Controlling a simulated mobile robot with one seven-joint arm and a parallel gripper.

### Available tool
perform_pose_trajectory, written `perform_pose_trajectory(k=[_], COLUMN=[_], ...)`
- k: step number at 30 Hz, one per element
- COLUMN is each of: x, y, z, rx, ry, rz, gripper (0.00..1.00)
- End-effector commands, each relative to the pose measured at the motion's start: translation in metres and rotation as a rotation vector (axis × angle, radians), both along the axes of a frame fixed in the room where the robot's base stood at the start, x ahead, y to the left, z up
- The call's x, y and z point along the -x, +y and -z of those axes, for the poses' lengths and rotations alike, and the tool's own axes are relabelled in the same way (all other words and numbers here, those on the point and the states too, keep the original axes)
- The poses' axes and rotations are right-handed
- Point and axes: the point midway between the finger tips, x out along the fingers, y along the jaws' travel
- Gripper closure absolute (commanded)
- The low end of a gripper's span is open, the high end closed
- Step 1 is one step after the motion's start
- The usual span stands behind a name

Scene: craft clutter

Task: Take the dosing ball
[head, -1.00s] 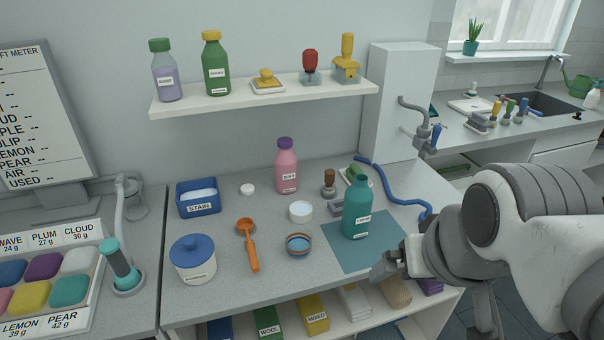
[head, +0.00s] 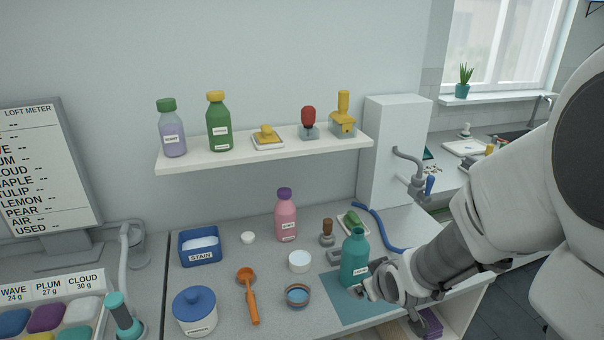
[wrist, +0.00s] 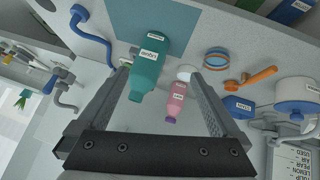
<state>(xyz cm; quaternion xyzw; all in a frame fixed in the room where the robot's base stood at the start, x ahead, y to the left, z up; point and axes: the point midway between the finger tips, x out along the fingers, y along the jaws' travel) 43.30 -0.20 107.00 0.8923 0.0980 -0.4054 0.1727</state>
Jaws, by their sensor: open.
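No object is labelled as the dosing ball. Two small round things could be it: a white round cup (head: 299,261) and a low blue-filled round piece with an orange-brown rim (head: 297,295). My gripper (head: 364,291) is at the right of the counter, beside the teal bottle (head: 355,258). In the wrist view my gripper (wrist: 158,77) is open and empty, with the teal bottle (wrist: 147,70) showing between the fingers; contact cannot be told.
A pink bottle (head: 286,216), a brown-handled stamp (head: 327,232) and a blue hose (head: 380,226) stand behind. An orange spoon (head: 249,295), a blue-lidded pot (head: 195,311) and a blue STAIN box (head: 200,246) are left. A shelf (head: 270,152) hangs above.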

Motion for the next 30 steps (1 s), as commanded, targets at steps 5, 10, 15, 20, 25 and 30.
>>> perform_pose_trajectory(k=[5, 10, 15, 20, 25, 30], x=[-0.012, -0.014, -0.008, 0.003, 0.013, 0.016], y=[0.016, 0.036, 0.058, 0.077, 0.088, 0.092], z=[0.031, 0.056, 0.076, 0.086, 0.09, 0.092], rx=[-0.038, -0.102, -0.191, -0.285, -0.358, -0.387], ry=[-0.038, -0.094, -0.157, -0.223, -0.279, -0.307], rz=[-0.094, -0.171, -0.221, -0.239, -0.234, -0.229], gripper=[0.0, 0.0, 0.0, 0.0, 0.0, 0.0])
